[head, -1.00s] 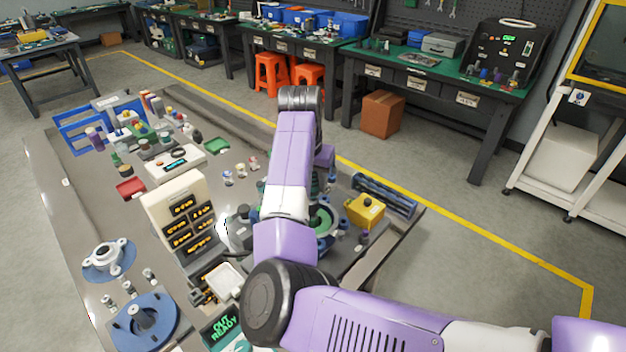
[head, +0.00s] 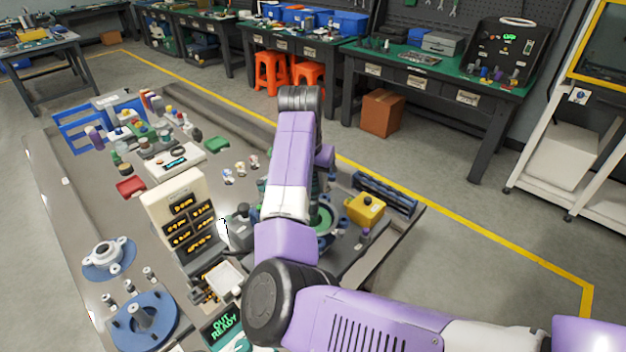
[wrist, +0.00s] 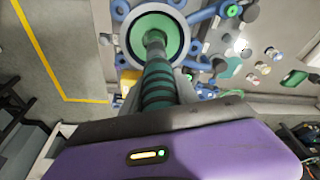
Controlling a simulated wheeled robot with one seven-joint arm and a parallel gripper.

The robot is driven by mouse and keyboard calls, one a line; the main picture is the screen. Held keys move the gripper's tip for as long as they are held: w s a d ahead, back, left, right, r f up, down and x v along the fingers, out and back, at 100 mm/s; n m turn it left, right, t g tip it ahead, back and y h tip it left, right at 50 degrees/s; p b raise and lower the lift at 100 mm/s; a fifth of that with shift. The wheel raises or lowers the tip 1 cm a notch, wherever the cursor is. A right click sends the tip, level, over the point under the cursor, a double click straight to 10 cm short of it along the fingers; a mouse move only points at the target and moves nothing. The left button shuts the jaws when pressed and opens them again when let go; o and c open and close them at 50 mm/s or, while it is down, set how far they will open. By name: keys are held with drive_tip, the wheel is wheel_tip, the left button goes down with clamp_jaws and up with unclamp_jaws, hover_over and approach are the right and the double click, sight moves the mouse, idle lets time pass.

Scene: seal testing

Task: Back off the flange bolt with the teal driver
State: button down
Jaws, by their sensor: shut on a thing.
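My gripper (wrist: 160,104) shows in the wrist view, shut on the teal driver (wrist: 157,84), which has dark bands around its handle. The driver points away from the wrist camera. Its far end lies in front of the green ring (wrist: 176,40) with a pale rim, within a blue fixture. I cannot tell whether its tip touches the flange bolt, which is hidden behind the driver. Part of the green ring shows there beside my arm (head: 321,219).
A yellow box (head: 365,209) stands right of the fixture, near a dark blue rack (head: 386,192). A cream display panel (head: 182,213) stands left of my arm. A blue round base (head: 168,332) and a white flanged part (head: 104,254) lie front left.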

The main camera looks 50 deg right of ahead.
drive_tip(key=shift+f+b, duration=0.3)
drive_tip(key=shift+f, duration=0.5)
idle(1.2)
drive_tip(key=shift+s+a+f+p, duration=0.1)
drive_tip(key=shift+s+f+p, duration=0.05)
drive_tip(key=shift+p, duration=0.2)
idle(1.1)
drive_tip(key=shift+r+p, duration=0.35)
drive_tip(key=shift+p, duration=0.75)
idle(3.3)
